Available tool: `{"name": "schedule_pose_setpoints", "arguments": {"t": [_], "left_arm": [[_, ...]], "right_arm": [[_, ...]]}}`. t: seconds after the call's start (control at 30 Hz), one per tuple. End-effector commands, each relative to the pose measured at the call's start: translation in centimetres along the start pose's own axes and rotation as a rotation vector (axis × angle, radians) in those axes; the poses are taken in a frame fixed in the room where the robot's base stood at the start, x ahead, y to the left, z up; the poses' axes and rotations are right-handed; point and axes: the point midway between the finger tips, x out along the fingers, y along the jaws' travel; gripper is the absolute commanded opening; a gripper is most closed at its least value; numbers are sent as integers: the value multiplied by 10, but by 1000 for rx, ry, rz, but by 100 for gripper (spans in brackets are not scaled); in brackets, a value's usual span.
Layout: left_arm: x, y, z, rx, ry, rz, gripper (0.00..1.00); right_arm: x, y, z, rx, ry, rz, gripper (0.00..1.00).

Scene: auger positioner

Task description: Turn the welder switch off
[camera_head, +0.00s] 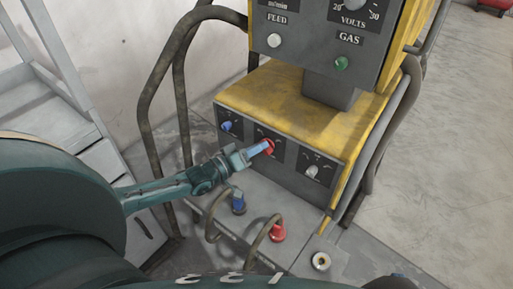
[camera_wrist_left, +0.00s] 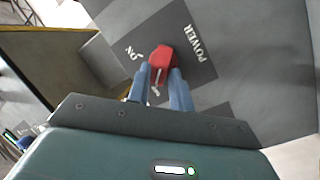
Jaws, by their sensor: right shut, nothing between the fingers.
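The welder switch is a red knob (camera_head: 268,147) on the middle dark panel of the lower yellow box. In the left wrist view the red switch (camera_wrist_left: 162,62) sits on a dark plate with the white words POWER and ON. Another small white mark lies between the fingers, partly hidden. The knob's exact pointing is hard to read. My left gripper (camera_head: 258,149) reaches in from the left. Its two blue fingers (camera_wrist_left: 162,82) stand on either side of the knob and appear to touch it. My right gripper is not in view.
A blue knob (camera_head: 227,126) and a grey knob (camera_head: 312,171) flank the switch. Above is a control box (camera_head: 325,60) with FEED, VOLTS and GAS labels. Cables with blue (camera_head: 238,204) and red (camera_head: 278,233) plugs lie below. Thick bent tubes (camera_head: 150,95) stand at the left.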

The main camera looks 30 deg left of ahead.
Motion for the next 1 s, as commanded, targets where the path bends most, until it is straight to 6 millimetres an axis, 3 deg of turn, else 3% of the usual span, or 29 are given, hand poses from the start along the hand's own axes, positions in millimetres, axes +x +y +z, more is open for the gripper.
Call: {"name": "schedule_pose_setpoints", "arguments": {"t": [0.2,0.53,1.0], "left_arm": [[0,0,0,2,0,0,38],[-8,0,0,2,-2,-2,38],[-104,0,0,2,-4,-4,38]], "right_arm": [[0,0,0,1,1,0,0],[-1,0,-3,3,2,0,0],[-16,6,-21,53,19,20,0]]}}
